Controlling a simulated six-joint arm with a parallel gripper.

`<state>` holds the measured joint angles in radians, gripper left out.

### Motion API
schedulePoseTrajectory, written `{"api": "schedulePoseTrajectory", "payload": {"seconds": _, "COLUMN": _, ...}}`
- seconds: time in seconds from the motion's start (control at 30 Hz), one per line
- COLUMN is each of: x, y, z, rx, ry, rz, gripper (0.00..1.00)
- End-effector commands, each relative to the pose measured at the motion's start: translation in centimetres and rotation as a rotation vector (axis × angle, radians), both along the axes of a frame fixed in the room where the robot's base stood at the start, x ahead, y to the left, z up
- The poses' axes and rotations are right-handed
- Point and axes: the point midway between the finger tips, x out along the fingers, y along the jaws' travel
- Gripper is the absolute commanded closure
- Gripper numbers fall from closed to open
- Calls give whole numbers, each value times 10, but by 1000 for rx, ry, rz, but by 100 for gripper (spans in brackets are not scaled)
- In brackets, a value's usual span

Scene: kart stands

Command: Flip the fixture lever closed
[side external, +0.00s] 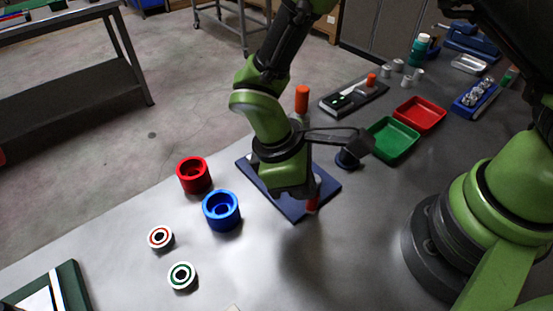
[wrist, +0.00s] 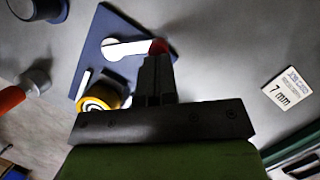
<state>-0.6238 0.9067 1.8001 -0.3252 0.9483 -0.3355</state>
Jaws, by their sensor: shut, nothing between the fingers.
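The fixture is a dark blue plate (side external: 256,176) on the grey table, under my wrist. In the wrist view the plate (wrist: 103,22) carries a pale lever bar (wrist: 125,48) with a red knob (wrist: 158,46) at one end. The red knob also shows beside my wrist in the side external view (side external: 313,203). A yellow ring-shaped part (wrist: 100,97) sits at the plate's edge, partly hidden by my gripper. My gripper (wrist: 157,62) is shut and empty, its tips right at the red knob. I cannot tell whether they touch. My wrist hides the fingers in the side external view.
Red (side external: 194,175) and blue (side external: 221,210) cups and two ringed discs (side external: 160,238) (side external: 182,276) stand left of the plate. An orange post (side external: 302,98) stands behind it. Green (side external: 393,139) and red (side external: 419,114) trays lie to the right. The front table is mostly clear.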

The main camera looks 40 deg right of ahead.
Motion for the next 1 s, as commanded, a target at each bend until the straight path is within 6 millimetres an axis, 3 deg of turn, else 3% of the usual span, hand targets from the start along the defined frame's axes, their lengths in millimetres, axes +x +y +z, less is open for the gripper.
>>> {"api": "schedulePoseTrajectory", "payload": {"seconds": 1.0, "x": -9, "y": -6, "z": 0, "rx": -2, "ry": 1, "rz": 148, "gripper": 100}}
